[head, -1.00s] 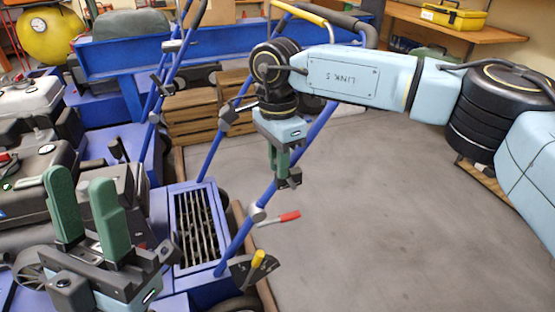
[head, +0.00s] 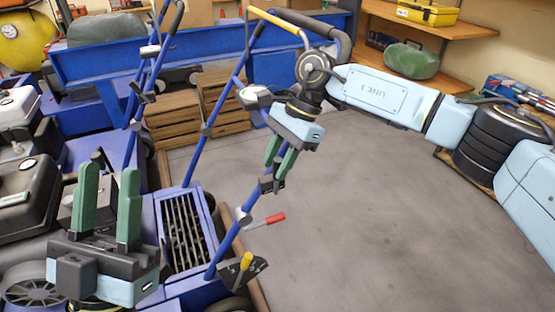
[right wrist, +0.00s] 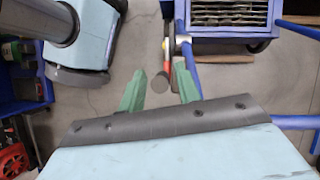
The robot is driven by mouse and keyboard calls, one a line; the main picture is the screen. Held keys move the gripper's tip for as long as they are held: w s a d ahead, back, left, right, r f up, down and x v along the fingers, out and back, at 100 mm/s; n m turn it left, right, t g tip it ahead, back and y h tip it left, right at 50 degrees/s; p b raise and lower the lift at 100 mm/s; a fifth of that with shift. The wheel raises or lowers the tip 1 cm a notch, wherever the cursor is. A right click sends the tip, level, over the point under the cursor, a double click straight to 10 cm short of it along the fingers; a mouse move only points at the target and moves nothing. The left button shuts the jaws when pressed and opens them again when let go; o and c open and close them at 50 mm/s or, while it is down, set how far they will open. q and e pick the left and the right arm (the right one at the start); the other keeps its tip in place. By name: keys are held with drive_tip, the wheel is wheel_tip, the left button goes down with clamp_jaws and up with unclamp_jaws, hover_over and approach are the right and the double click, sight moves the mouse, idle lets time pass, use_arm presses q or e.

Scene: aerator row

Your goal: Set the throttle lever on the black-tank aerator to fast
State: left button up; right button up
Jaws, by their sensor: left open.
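The black-tank aerator's dark engine and tank (head: 25,195) are at the left of the head view. A blue handlebar (head: 226,241) rises from the nearer aerator deck. It carries a yellow-knobbed lever (head: 246,260) on a dark plate, a red-gripped lever (head: 268,220) and a small dark fitting (head: 271,185). I cannot tell which is the throttle lever, nor read its marks. My right gripper (head: 273,170) is open and empty, pointing down just above the dark fitting. Its fingers (right wrist: 158,90) stand apart in the right wrist view. My left gripper (head: 107,168) is open and empty, pointing up in front of the engine.
A white-tank machine (head: 15,110) stands behind at left. Blue bars and wooden crates (head: 180,118) close off the back. A slatted blue deck (head: 183,232) lies beside the handlebar. Grey floor (head: 350,220) at right is open. Shelves (head: 455,40) line the back right.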

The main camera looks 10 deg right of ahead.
drive_tip(key=shift+o, duration=0.4)
drive_tip(key=shift+r, duration=0.1)
drive_tip(key=shift+r, duration=0.2)
wheel_tip(320, 180, up, 7)
drive_tip(key=p, duration=0.3)
wheel_tip(320, 180, up, 2)
drive_tip(key=shift+p, duration=0.5)
use_arm(q)
drive_tip(key=w+f+g+y, duration=0.2)
drive_tip(key=w+f+g, duration=0.2)
drive_tip(key=f+g, duration=0.2)
drive_tip(key=shift+w+d+g, duration=0.25)
drive_tip(key=shift+d+g, duration=0.1)
drive_tip(key=shift+g, duration=0.25)
use_arm(e)
drive_tip(key=shift+r, duration=0.2)
